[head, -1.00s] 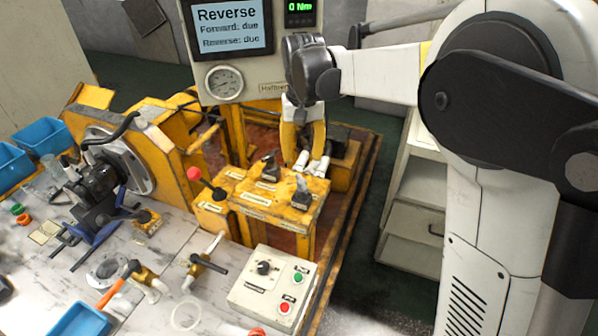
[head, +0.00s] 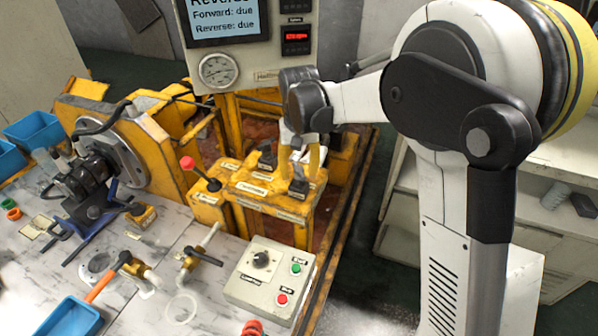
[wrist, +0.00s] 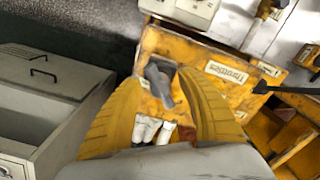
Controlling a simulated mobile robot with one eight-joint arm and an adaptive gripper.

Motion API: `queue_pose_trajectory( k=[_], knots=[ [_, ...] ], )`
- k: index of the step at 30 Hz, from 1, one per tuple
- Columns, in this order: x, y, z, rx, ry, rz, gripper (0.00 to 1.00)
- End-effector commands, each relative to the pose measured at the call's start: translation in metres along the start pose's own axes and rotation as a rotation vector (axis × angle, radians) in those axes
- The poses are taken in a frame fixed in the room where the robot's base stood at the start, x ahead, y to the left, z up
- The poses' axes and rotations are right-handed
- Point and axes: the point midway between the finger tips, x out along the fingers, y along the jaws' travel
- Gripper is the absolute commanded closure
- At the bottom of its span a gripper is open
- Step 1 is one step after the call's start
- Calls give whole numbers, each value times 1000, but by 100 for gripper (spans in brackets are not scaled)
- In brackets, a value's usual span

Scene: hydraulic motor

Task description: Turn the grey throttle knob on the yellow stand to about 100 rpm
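The yellow stand (head: 240,208) carries a grey throttle knob (head: 299,187) at its right end. In the wrist view the grey knob (wrist: 163,84) sits between my yellow fingers, beside a label that seems to read Throttle (wrist: 229,72). My gripper (head: 300,168) is over the knob from above, its fingers apart on either side. In the wrist view my gripper (wrist: 163,72) also shows a gap around the knob; I cannot tell whether either finger touches it. A small red-lit readout (head: 296,37) is on the panel; its digits are too small to read surely.
A red-balled lever (head: 200,173) rises at the stand's left. A white control box (head: 268,275) with green and red buttons is in front. The panel with a gauge (head: 216,70) stands behind.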

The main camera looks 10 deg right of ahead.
Motion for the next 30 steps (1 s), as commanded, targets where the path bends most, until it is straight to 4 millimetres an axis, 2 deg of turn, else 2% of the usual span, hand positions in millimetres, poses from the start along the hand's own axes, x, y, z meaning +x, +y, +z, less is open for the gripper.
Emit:
queue_pose_trajectory(
  k=[1,4,5,17,23,30],
  knots=[
    [0,0,0,0,0,0,64],
    [0,0,0,0,0,0,95],
    [0,0,0,0,0,0,100],
    [-1,0,0,49,0,0,100],
    [-1,0,0,167,0,0,100],
    [-1,-1,0,382,0,0,100]
  ],
)
